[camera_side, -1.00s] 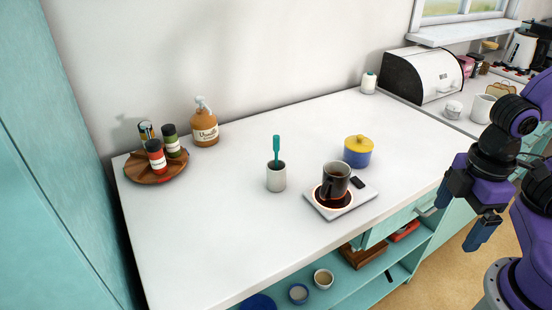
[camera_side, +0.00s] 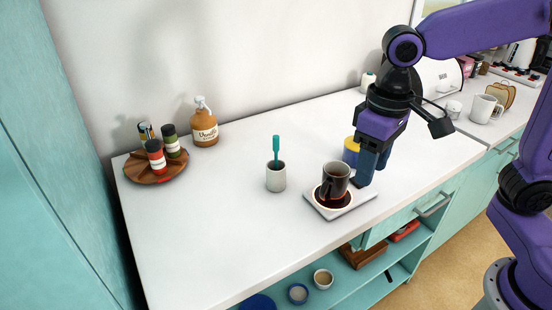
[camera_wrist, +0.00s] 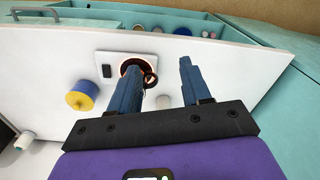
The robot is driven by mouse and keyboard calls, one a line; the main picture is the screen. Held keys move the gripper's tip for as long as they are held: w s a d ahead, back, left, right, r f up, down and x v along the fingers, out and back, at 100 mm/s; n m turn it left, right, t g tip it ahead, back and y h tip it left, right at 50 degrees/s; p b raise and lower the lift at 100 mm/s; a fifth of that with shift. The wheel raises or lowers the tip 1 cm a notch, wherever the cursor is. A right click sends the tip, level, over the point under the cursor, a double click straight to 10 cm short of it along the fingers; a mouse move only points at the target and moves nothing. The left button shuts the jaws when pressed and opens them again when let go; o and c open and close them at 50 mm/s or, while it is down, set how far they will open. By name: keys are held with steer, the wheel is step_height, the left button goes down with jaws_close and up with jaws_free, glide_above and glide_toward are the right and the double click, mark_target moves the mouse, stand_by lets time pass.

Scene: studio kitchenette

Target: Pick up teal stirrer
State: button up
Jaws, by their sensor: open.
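The teal stirrer (camera_side: 276,147) stands upright in a pale grey cup (camera_side: 276,179) in the middle of the counter. Its lower part is hidden inside the cup.
A dark mug (camera_side: 336,178) sits on a warmer plate (camera_side: 345,207) to the right of the cup. A blue pot with a yellow lid (camera_side: 350,152) is behind it. A wooden tray of bottles (camera_side: 143,177) and a vanilla pump bottle (camera_side: 204,126) stand left. The front-left counter is clear.

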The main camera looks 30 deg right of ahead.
steer(key=w+a+r+m, duration=0.2)
steer(key=w+a+m, duration=0.1)
steer(key=w+m, duration=0.3)
steer(key=w+a+r+m, duration=0.2)
steer(key=w+r+m, duration=0.1)
steer(key=w, duration=0.4)
step_height(320, 180, up, 2)
steer(key=m, duration=1)
glide_above(276, 152)
steer(key=shift+m, duration=0.3)
steer(key=f, duration=1.7)
steer(key=shift+w+d, duration=0.2)
steer(key=shift+w, duration=0.15)
jaws_close()
